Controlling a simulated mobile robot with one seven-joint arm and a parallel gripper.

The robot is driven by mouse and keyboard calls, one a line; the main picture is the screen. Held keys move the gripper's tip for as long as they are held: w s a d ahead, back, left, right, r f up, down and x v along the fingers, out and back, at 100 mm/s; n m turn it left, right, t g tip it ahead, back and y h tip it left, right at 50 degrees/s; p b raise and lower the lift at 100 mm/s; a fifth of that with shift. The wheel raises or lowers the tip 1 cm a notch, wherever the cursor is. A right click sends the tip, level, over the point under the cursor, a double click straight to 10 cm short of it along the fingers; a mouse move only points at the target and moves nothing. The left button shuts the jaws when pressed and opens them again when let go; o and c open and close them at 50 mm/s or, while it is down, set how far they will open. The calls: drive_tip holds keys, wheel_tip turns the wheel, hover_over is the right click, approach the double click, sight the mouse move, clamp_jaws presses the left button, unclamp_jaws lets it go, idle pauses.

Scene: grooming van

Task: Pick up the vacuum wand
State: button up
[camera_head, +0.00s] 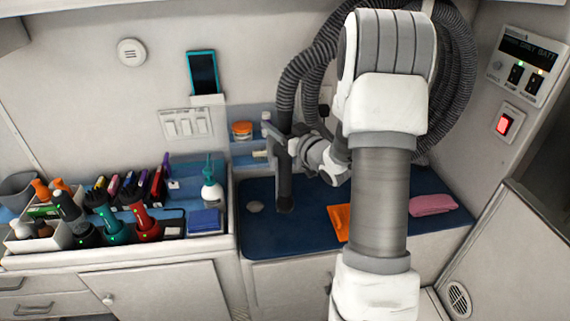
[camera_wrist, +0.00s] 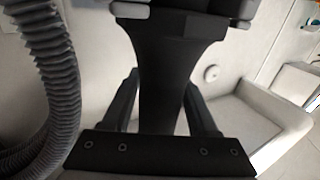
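The vacuum wand (camera_head: 285,190) is a dark, upright tube joined at the top to a ribbed grey hose (camera_head: 300,75). Its lower end shows over the blue mat; I cannot tell whether it touches. My gripper (camera_head: 284,146) is at the wand's upper part, coming from the right. In the wrist view the black wand (camera_wrist: 163,60) fills the space between the two fingers of my gripper (camera_wrist: 163,85), with no clear gap at either fingertip. The gripper looks shut on it.
The blue mat (camera_head: 262,228) carries an orange cloth (camera_head: 340,220) and a pink towel (camera_head: 433,205). At left, a counter holds clippers, a spray bottle (camera_head: 211,185) and a blue box (camera_head: 204,220). A small shelf (camera_head: 245,160) stands behind the wand. The hose coils beside my arm.

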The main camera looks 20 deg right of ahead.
clamp_jaws()
drive_tip(key=shift+r, duration=0.1)
drive_tip(key=shift+r, duration=0.25)
idle(0.4)
